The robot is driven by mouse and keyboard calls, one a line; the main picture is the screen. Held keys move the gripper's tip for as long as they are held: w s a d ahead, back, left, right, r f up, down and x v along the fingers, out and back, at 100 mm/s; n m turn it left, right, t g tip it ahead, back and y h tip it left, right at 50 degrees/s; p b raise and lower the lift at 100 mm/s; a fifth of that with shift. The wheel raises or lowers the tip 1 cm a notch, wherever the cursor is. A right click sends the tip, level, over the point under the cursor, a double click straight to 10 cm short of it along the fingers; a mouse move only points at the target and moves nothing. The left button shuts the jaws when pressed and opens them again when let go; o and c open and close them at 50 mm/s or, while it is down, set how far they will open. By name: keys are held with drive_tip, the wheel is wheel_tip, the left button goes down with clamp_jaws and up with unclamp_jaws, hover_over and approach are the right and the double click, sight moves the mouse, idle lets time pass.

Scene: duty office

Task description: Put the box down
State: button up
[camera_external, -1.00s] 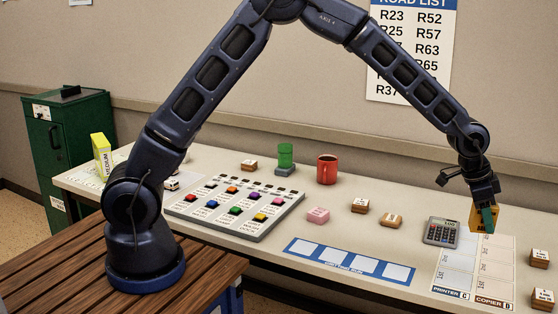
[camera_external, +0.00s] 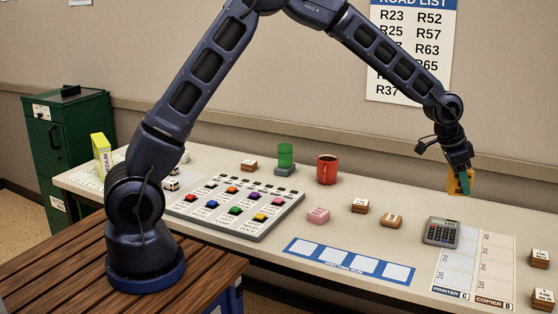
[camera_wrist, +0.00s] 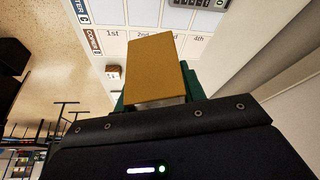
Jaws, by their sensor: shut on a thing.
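An orange-yellow box (camera_external: 454,184) is held by my gripper (camera_external: 464,183) above the right part of the desk. In the wrist view the box (camera_wrist: 155,68) shows its plain tan face between the green fingers (camera_wrist: 192,84). My gripper is shut on it. The box is clear of the desk, behind and above the calculator (camera_external: 441,232). Any label on the box cannot be read now.
Small wooden stamp-like blocks (camera_external: 540,258) stand at the right edge. A red mug (camera_external: 327,169), a pink block (camera_external: 318,215) and a button panel (camera_external: 236,208) lie leftward. A blue-edged strip (camera_external: 349,261) lies in front.

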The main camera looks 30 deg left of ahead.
drive_tip(key=w+a+n+t, duration=0.1)
drive_tip(key=w+a+n, duration=0.1)
drive_tip(key=w+a, duration=0.8)
drive_tip(key=w+a+n+y, duration=0.15)
drive_tip(key=w+a, duration=0.45)
drive_tip(key=a, duration=0.8)
drive_tip(key=w+a+n+t, duration=0.1)
drive_tip(key=w+a+n, duration=0.1)
drive_tip(key=w+a, duration=0.8)
drive_tip(key=w+a+n, duration=0.2)
drive_tip(key=a+n, duration=0.1)
drive_tip(key=a, duration=2.3)
drive_tip(key=n+t+y, duration=0.1)
drive_tip(key=n+y, duration=0.2)
drive_tip(key=n, duration=0.3)
hover_over(199, 169)
drive_tip(key=s, duration=0.2)
drive_tip(key=shift+m, duration=0.25)
wheel_tip(199, 169, down, 20)
drive_tip(key=shift+d+r, duration=0.1)
